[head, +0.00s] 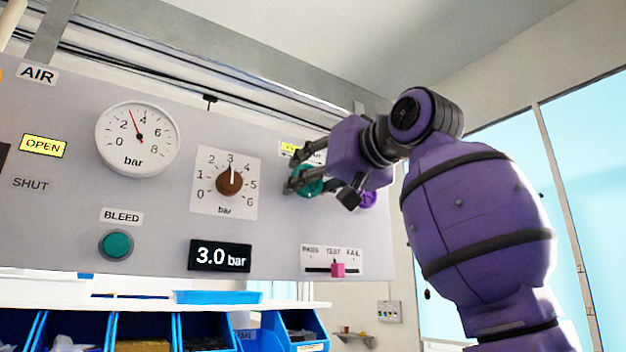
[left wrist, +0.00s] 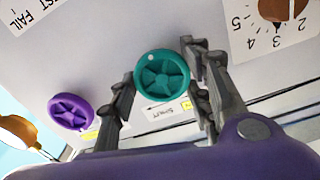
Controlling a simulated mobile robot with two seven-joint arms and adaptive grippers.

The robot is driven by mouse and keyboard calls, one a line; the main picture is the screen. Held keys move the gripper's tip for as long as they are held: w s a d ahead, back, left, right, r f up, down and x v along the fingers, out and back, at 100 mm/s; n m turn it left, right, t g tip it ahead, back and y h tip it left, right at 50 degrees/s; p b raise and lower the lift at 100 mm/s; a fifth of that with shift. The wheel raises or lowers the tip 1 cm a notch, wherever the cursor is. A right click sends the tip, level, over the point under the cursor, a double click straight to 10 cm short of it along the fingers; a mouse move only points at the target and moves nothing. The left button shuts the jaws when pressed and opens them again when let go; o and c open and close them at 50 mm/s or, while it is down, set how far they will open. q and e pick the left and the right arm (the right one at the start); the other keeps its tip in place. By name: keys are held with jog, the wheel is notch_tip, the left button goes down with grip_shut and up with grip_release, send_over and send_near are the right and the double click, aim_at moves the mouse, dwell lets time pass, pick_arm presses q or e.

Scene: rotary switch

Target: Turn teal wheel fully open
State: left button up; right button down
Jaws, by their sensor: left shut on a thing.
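The teal wheel (head: 312,184) is mounted on the right part of the grey panel and is partly hidden by my fingers in the head view. In the left wrist view the teal wheel (left wrist: 162,77) shows its face with several spokes and a small pale dot on its rim. My left gripper (head: 293,172) reaches it from the right in the head view. In the left wrist view my left gripper (left wrist: 160,68) has one finger on each side of the rim and is shut on it. A label by the wheel is partly covered. My right gripper is not in view.
A purple wheel (head: 369,199) sits just right of the teal one, close to my gripper. A brown dial (head: 229,183), a round gauge (head: 137,139) and a 3.0 bar display (head: 220,256) are to the left. A pink slider (head: 338,270) is below.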

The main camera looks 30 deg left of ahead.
pick_arm(q)
jog(key=shift+w+f, duration=0.15)
jog(key=shift+f, duration=0.05)
jog(key=o, duration=1.1)
jog(key=shift+r, duration=0.1)
jog(key=v, duration=1.2)
